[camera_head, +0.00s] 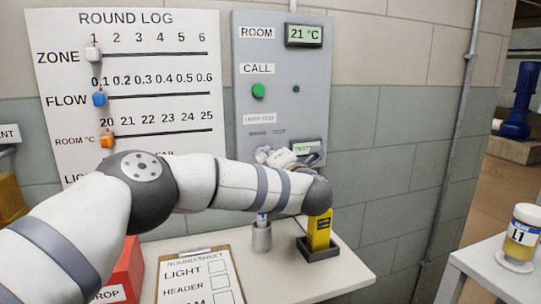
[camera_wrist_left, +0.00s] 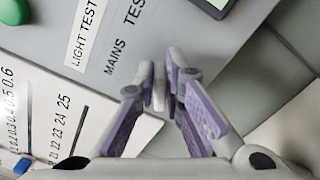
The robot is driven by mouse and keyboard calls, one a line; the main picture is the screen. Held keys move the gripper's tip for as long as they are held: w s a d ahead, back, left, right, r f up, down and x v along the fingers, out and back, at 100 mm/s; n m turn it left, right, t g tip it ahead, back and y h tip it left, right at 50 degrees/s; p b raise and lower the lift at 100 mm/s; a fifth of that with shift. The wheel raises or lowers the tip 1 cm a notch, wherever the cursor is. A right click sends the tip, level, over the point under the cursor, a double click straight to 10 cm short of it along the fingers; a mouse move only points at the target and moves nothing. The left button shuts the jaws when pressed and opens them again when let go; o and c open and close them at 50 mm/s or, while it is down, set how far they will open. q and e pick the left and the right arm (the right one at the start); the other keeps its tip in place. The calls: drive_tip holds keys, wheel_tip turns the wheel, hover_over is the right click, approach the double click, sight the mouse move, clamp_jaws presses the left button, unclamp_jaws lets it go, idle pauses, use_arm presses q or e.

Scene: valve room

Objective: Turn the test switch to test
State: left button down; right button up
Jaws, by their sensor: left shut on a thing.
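The grey panel (camera_head: 261,100) on the wall carries the labels LIGHT TEST and MAINS TEST. The test switch (camera_wrist_left: 159,94) shows in the left wrist view as a small pale piece between my fingertips, just below the MAINS TEST label (camera_wrist_left: 124,38). My left gripper (camera_wrist_left: 160,84) is shut on it, with purple pads at both sides. In the head view my left gripper (camera_head: 275,157) is at the panel's lower part and hides the switch. Which way the switch points, I cannot tell. My right gripper is out of view.
The ROUND LOG board (camera_head: 140,75) with sliders hangs left of the panel. Below my arm, a table holds a clipboard (camera_head: 200,278), a metal cup (camera_head: 262,238) and a yellow device (camera_head: 319,230) in a dark holder. A jar (camera_head: 521,238) stands at right.

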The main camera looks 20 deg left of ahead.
use_arm(q)
drive_tip(key=shift+f, duration=0.15)
idle(0.3)
drive_tip(key=c, duration=1.7)
unclamp_jaws()
drive_tip(key=shift+s, duration=0.1)
drive_tip(key=v, duration=1.2)
